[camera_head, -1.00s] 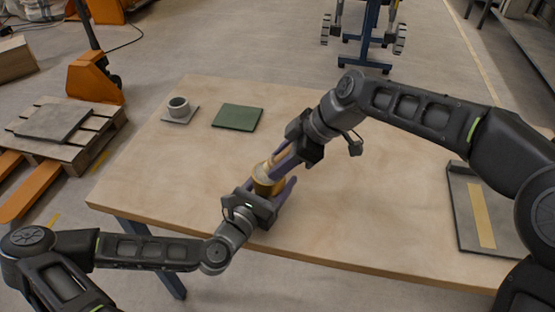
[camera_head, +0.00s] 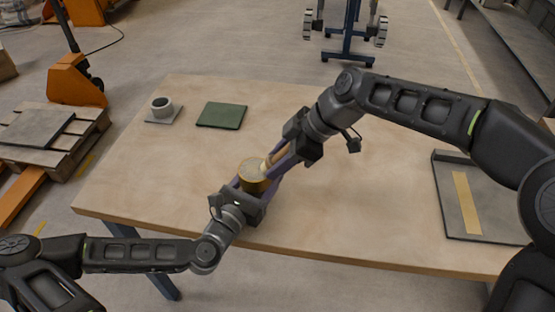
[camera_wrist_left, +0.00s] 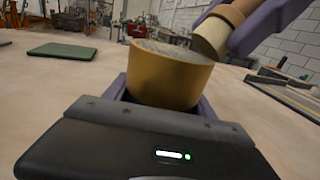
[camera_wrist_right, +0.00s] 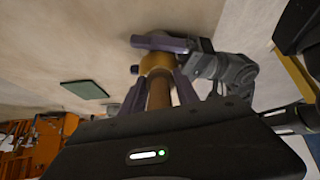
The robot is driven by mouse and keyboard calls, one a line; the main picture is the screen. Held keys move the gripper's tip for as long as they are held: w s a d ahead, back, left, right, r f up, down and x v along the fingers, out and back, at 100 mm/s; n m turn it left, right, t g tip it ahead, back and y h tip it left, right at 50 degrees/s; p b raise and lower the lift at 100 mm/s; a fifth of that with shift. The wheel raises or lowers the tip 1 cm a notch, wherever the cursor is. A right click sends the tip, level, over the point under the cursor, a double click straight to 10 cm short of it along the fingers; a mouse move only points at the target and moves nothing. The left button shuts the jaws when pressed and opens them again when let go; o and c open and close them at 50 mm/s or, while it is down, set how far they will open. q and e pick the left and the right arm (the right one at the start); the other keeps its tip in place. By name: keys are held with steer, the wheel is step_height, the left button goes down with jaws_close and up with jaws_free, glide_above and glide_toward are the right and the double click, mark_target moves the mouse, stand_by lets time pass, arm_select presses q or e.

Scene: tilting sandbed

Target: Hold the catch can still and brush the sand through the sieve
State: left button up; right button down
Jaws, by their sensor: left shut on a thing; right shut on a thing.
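The catch can is a brass-yellow round can (camera_head: 251,186) near the table's front edge, with a grey, sandy-looking top (camera_wrist_left: 165,52) in the left wrist view. Sieve mesh and sand cannot be told apart there. My left gripper (camera_head: 253,181) is shut around the can's sides. The can looks upright. My right gripper (camera_head: 279,160) is shut on the wooden brush (camera_head: 275,156), tilted with its lower end at the right side of the can's top. The brush (camera_wrist_left: 218,32) also shows in the left wrist view. I cannot tell whether its tip touches; bristles are hidden.
A small grey cup (camera_head: 161,107) on a plate and a green mat (camera_head: 222,115) lie at the table's back left. A grey tray with a yellow strip (camera_head: 447,205) lies at the right. The wooden table (camera_head: 350,215) between is clear.

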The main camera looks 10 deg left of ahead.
steer(key=shift+w+a+f, duration=0.1)
steer(key=shift+a+f, duration=0.05)
steer(key=shift+a, duration=1.4)
steer(key=shift+a, duration=0.1)
steer(key=shift+w+a, duration=0.15)
steer(key=shift+a, duration=1.35)
steer(key=shift+r, duration=0.2)
steer(key=shift+d, duration=0.6)
steer(key=shift+d+r, duration=0.1)
steer(key=shift+d, duration=0.9)
steer(key=shift+d, duration=0.1)
